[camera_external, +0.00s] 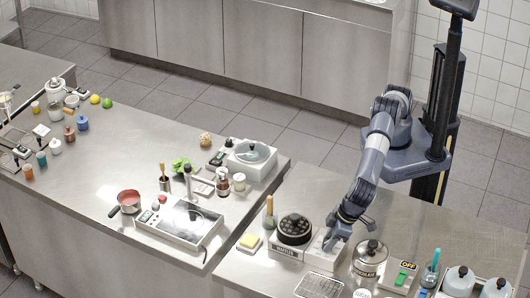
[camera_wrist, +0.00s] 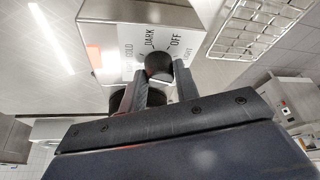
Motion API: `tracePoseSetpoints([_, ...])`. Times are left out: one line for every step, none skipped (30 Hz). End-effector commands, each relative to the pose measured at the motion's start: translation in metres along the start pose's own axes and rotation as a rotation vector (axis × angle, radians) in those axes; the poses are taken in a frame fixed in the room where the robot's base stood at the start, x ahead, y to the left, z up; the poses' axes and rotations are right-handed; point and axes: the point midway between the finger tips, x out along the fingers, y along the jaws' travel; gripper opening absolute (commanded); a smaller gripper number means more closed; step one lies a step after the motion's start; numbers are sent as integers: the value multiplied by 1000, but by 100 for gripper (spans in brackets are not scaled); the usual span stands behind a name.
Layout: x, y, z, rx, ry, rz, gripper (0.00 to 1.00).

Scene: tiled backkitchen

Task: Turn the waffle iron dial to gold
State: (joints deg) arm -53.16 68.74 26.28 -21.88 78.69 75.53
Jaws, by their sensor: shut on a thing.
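The waffle iron (camera_external: 294,229) stands on the right-hand steel counter, with a round black top and a light body. Its control panel (camera_wrist: 118,12) shows in the wrist view with the words GOLD, DARK, OFF and a partly covered word at the right. The black dial (camera_wrist: 158,65) sits below these words. My gripper (camera_wrist: 160,78) is shut on the dial, with one finger on each side. In the external view my gripper (camera_external: 335,238) reaches down to the right end of the waffle iron and hides the dial. I cannot tell which word the dial points to.
A wire rack (camera_external: 319,286) lies in front of the waffle iron and also shows in the wrist view (camera_wrist: 262,25). A lidded canister (camera_external: 369,260) stands close to the right of my gripper.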

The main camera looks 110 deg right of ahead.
Motion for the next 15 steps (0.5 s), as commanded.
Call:
tracePoseSetpoints([-1, -1, -1, 15, 0, 4, 7])
tracePoseSetpoints([-1, -1, -1, 22, 0, 7, 7])
tracePoseSetpoints([-1, -1, -1, 30, 0, 11, 7])
tracePoseSetpoints([-1, -1, 0, 36, 0, 14, 7])
tracePoseSetpoints([-1, 0, 0, 41, 0, 16, 7])
tracePoseSetpoints([0, 0, 0, 45, -1, 18, 7])
tracePoseSetpoints([0, 0, 0, 48, 0, 19, 7])
tracePoseSetpoints([0, -1, 0, 50, -1, 20, 7])
tracePoseSetpoints([0, -1, 0, 52, -1, 20, 7])
tracePoseSetpoints([0, -1, 0, 53, -1, 21, 7])
tracePoseSetpoints([0, -1, 0, 54, -1, 21, 7])
tracePoseSetpoints([0, -1, 0, 54, -1, 21, 7])
tracePoseSetpoints([0, -1, 0, 54, -1, 21, 7])
tracePoseSetpoints([0, -1, 0, 54, -1, 21, 7])
tracePoseSetpoints([0, -1, 0, 54, -1, 21, 7])
